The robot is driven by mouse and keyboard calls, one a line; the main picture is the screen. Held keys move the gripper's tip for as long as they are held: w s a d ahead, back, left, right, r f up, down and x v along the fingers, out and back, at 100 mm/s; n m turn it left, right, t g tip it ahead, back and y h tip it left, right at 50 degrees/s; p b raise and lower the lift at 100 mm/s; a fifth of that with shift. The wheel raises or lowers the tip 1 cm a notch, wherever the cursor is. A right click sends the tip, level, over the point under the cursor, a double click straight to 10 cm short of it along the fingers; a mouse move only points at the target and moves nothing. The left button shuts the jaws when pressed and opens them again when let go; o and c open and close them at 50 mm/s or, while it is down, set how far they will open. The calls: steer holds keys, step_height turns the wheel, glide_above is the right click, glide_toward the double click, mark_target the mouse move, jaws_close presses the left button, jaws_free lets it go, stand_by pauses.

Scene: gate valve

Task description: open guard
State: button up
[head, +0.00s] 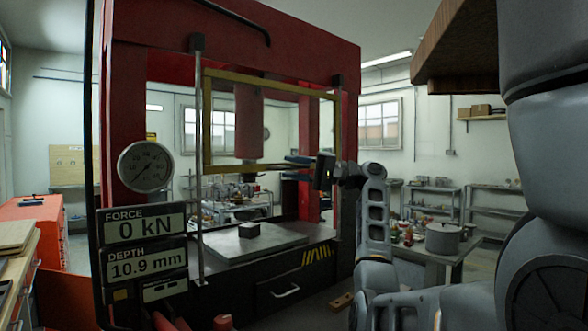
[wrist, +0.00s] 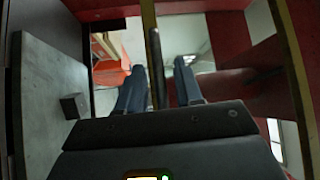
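The guard is a yellow-framed panel (head: 207,125) on the front of the red press, in the upper part of its opening. Its lower edge sits well above the press bed. My gripper (head: 296,167) is at the lower right of the guard, with one finger above the other and a gap between them. In the wrist view my gripper (wrist: 160,85) has its two fingers apart. A dark bar (wrist: 155,70), in line with a yellow frame strip (wrist: 149,14), runs between them. I cannot tell whether either finger touches the bar.
A dark block (head: 249,230) stands on the grey press bed (head: 275,241); it also shows in the wrist view (wrist: 74,105). A gauge (head: 145,167) and a display (head: 143,225) reading 0 kN and 10.9 mm are at left. A wooden overhang (head: 455,50) is upper right.

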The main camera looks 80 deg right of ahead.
steer(key=b+v, duration=0.2)
steer(key=v, duration=0.5)
steer(key=shift+s, duration=0.4)
stand_by(0.3)
